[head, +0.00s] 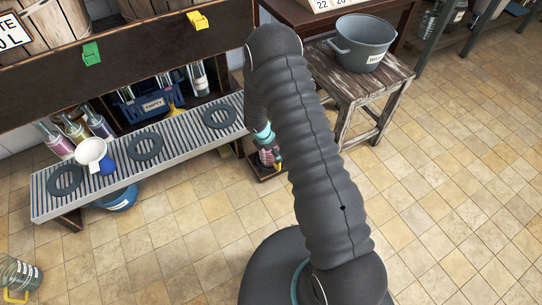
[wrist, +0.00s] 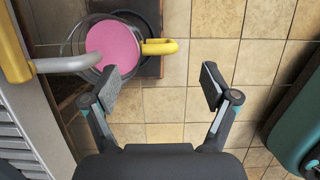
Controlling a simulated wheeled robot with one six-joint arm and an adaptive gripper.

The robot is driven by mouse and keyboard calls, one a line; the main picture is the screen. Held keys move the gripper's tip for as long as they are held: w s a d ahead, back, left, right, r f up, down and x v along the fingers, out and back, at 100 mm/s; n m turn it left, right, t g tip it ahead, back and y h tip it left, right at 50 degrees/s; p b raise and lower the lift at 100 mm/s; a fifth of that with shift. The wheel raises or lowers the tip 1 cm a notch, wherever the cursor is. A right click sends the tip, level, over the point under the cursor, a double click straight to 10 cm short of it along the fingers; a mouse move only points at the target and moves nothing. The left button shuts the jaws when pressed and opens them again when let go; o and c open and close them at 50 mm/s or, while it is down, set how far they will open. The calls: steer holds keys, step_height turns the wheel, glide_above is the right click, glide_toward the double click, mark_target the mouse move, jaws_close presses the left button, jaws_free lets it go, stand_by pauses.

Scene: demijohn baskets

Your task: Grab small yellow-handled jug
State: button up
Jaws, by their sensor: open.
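A clear jug with a round pink surface inside (wrist: 113,45) and a yellow handle (wrist: 160,47) is seen from above in the wrist view. It stands over a dark wooden base, its handle pointing right. My gripper (wrist: 162,88) is open and empty, with the handle just ahead of the gap between its fingers and apart from them. In the head view my arm mostly hides the gripper, and a small pink patch (head: 268,156) shows beside it. Another clear jug with a yellow handle (head: 22,273) is on the floor at the lower left.
A yellow-ended grey bar (wrist: 60,65) juts in from the left in the wrist view, close to the jug. A wooden stool (head: 375,88) bears a grey pot (head: 362,45). Tiled floor is clear at right.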

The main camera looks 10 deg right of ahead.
steer(key=shift+x, duration=3.45)
steer(key=shift+w+a, duration=0.1)
steer(key=shift+a, duration=0.05)
jaws_close()
steer(key=shift+r, duration=0.15)
steer(key=shift+r, duration=0.55)
steer(key=shift+a, duration=0.15)
steer(key=s+a+b, duration=0.4)
steer(key=s+a, duration=0.7)
steer(key=s, duration=0.2)
steer(key=shift+s+a, duration=0.2)
steer(key=shift+a, duration=0.1)
